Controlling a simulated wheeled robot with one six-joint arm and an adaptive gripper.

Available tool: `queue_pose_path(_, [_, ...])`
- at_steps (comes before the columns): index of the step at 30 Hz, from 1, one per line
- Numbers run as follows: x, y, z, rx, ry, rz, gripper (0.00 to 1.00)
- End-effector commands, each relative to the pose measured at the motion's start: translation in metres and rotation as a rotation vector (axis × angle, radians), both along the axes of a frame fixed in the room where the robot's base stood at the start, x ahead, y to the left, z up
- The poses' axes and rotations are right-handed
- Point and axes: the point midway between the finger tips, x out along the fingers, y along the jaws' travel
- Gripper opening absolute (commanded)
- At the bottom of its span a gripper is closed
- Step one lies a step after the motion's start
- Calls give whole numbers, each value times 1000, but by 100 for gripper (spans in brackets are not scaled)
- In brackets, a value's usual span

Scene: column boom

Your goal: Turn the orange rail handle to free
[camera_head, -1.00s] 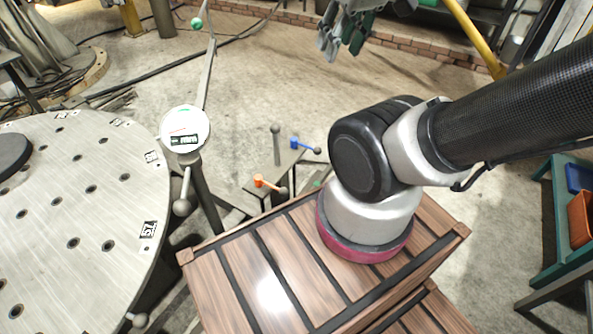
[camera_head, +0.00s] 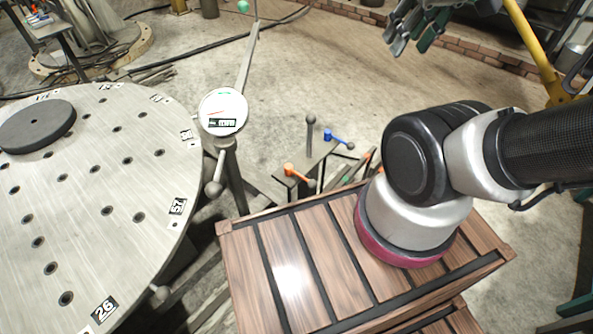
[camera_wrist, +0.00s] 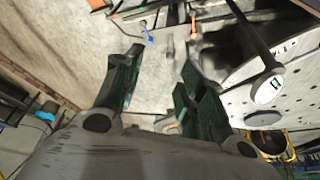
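The orange rail handle (camera_head: 295,172) is a small lever on a narrow dark rail in the middle of the head view, left of my arm. In the wrist view the orange handle (camera_wrist: 194,27) shows small near the top, beyond my fingers. My gripper (camera_head: 425,30) is at the top right of the head view, well apart from the handle. In the wrist view my gripper (camera_wrist: 158,82) has its two green-grey fingers spread, with only floor between them. A blue handle (camera_head: 338,138) sits farther along the rail; it also shows in the wrist view (camera_wrist: 147,35).
A grey ball-topped post (camera_head: 311,135) stands by the handles. A white dial (camera_head: 222,112) on a post with a ball lever stands left of them. A large holed round table (camera_head: 110,195) fills the left. A slatted wooden top (camera_head: 270,215) lies in front. Open floor lies behind.

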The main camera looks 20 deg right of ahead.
Motion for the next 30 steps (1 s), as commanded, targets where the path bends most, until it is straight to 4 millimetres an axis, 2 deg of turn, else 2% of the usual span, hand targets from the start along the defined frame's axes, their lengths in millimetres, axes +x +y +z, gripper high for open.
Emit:
queue_pose_path(1, [0, 0, 0, 0, 0, 0, 33])
queue_pose_path(6, [3, -1, -10, 1, 49, -4, 2])
queue_pose_path(7, [4, -1, -14, 0, 68, -4, 0])
queue_pose_path(14, [22, -1, -58, 14, 296, -18, 0])
queue_pose_path(20, [46, 7, -103, 61, 466, -58, 0])
queue_pose_path(26, [71, 16, -159, 121, 599, -150, 0])
queue_pose_path(30, [87, 24, -205, 163, 674, -243, 0])
